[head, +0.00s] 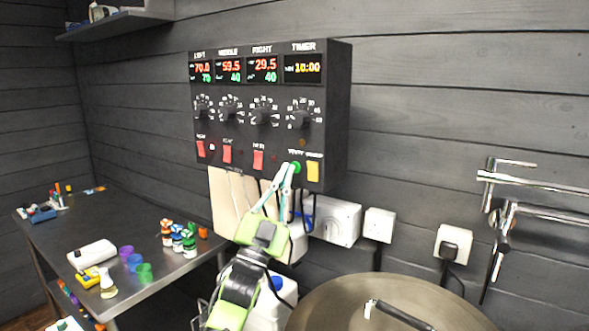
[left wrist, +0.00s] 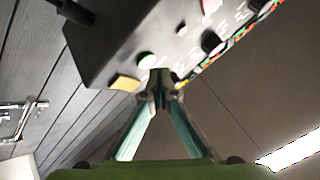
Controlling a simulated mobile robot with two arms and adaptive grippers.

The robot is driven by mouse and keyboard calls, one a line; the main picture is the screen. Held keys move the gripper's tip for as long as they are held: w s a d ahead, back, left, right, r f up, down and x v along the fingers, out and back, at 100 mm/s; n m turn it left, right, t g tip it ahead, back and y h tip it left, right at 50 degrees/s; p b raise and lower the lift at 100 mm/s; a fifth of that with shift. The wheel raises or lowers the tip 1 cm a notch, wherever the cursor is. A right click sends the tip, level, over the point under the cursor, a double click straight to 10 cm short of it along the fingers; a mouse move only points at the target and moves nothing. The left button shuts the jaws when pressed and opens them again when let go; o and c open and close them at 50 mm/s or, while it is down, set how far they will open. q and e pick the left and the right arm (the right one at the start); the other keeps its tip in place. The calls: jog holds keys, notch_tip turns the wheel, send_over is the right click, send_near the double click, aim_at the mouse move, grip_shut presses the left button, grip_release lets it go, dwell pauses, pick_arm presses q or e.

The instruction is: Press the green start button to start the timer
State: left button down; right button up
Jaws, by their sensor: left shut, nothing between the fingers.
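The black control box (head: 270,120) hangs on the wall, with LEFT, MIDDLE, RIGHT and TIMER columns. The timer display (head: 303,68) reads 10:00. The green start button (head: 296,167) sits low under the timer dial, beside a yellow switch (head: 313,171). My left gripper (head: 290,168) is shut and empty, its tips right at the green button; contact cannot be told from the head view. In the left wrist view the shut fingertips (left wrist: 160,75) point at the box face, just beside a pale round button (left wrist: 146,59), with the yellow switch (left wrist: 125,83) nearby. My right gripper is not in view.
Three red switches, one of them here (head: 227,154), line the box's lower edge. A metal table (head: 140,240) with small bottles and cups stands at left. A round metal lid (head: 345,300) lies below right. Sockets (head: 380,224) and a tap (head: 500,200) are on the wall.

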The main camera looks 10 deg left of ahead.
pick_arm(q)
jog(key=shift+w, duration=0.1)
dwell(0.8)
jog(key=shift+w+d+b, duration=0.15)
jog(key=shift+w+b, duration=0.15)
jog(key=shift+w, duration=0.05)
jog(key=shift+w+d+b, duration=0.1)
jog(key=shift+w+b, duration=0.2)
dwell(0.6)
jog(key=shift+s, duration=0.15)
jog(key=shift+s+a+p, duration=0.3)
jog(key=shift+s, duration=0.3)
jog(key=s, duration=0.1)
jog(key=s+a+p, duration=0.1)
jog(key=s, duration=0.2)
jog(key=shift+s+a+p, duration=0.3)
jog(key=shift+s+p, duration=0.05)
jog(key=shift+p, duration=0.05)
